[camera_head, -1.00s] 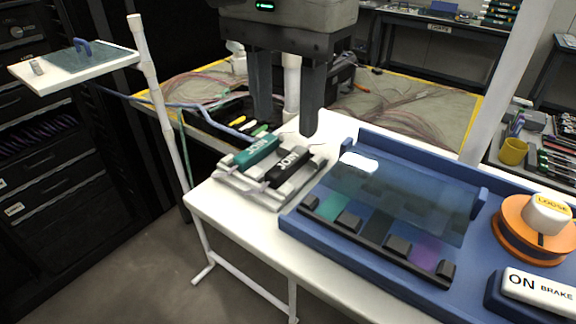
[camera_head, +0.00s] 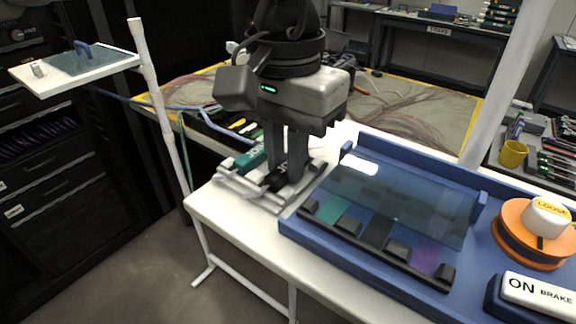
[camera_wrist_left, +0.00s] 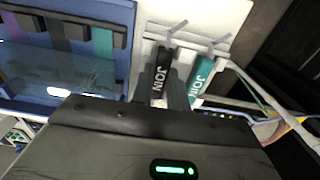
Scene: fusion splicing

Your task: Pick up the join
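The black join (camera_head: 275,179) and the teal join (camera_head: 250,158) lie side by side on a pale grey rack (camera_head: 231,188) at the left end of the white table. In the left wrist view the black join (camera_wrist_left: 160,80) is between the fingers, and the teal join (camera_wrist_left: 202,80) is to its right. My left gripper (camera_head: 285,178) points down at the black join, with one finger along each side. The fingers look close to it, but whether they press on it cannot be told. The fingers hide part of the black join in the head view. My right gripper is not in view.
A blue tray (camera_head: 300,232) with a clear tilted cover (camera_head: 400,200) stands just right of the rack. An orange spool (camera_head: 530,246) marked LOOSE and an ON BRAKE block (camera_head: 536,294) are farther right. A white post (camera_head: 158,105) stands left of the table.

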